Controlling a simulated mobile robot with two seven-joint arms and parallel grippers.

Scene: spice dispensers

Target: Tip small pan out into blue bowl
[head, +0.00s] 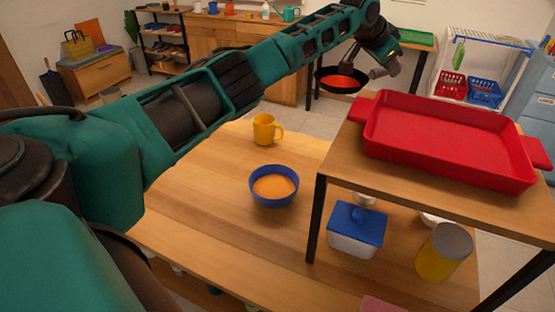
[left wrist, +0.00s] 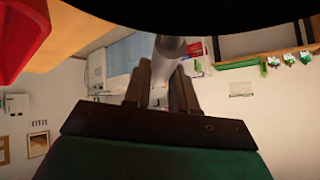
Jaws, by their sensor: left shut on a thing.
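The small pan (head: 340,84) is black with red-orange contents inside. It is held level in the air beyond the table's far edge, left of the raised shelf. My left gripper (head: 372,72) is shut on the pan's handle; the grey handle (left wrist: 168,62) lies between the two fingers (left wrist: 160,85) in the left wrist view. The pan's dark underside (left wrist: 190,12) fills the top of that view. The blue bowl (head: 257,197) stands upright on the wooden table with orange contents in it, nearer to me and lower than the pan. My right gripper is not in view.
A yellow mug (head: 266,129) stands behind the bowl. At right, a raised wooden shelf (head: 345,160) bears a red baking dish (head: 450,140). Under it are a blue-lidded box (head: 354,230) and a yellow jar (head: 443,255). The table left of the bowl is clear.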

